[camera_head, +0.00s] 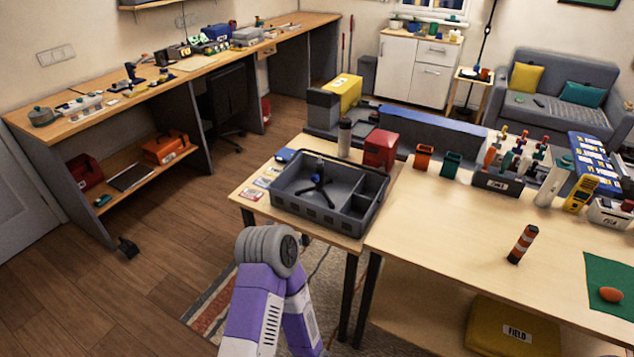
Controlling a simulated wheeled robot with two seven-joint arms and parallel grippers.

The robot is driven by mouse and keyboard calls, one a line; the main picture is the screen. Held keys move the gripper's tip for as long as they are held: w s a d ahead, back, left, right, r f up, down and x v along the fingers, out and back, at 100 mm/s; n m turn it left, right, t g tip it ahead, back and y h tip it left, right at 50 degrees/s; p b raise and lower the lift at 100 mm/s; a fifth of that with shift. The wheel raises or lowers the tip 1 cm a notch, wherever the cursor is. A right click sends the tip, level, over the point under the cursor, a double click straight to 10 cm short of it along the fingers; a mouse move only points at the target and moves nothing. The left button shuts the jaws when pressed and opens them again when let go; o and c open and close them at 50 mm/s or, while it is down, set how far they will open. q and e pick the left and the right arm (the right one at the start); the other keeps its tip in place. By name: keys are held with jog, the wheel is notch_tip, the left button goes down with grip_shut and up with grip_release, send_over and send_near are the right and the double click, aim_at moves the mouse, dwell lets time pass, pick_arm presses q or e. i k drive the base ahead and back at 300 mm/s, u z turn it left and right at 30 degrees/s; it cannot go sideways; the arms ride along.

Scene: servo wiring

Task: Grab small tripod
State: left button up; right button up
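The small tripod (318,188) is black and stands with its legs spread in the large left compartment of a grey divided tray (298,212). The tray sits on the near-left wooden table. One of my arms shows at the bottom centre, with purple links and a grey joint in front of the table. Its gripper is out of the picture, and so is the other gripper. Nothing of mine touches the tripod or the tray.
A red box (380,149) and a grey cylinder (345,137) stand behind the tray. Cards (262,182) lie at its left. On the right table are a striped orange cylinder (522,244), cups, a tool rack (497,183) and a green mat (612,277).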

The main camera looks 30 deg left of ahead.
aim_at(320, 185)
jog(key=u, duration=2.6)
jog(key=i, duration=2)
jog(key=z, duration=2.05)
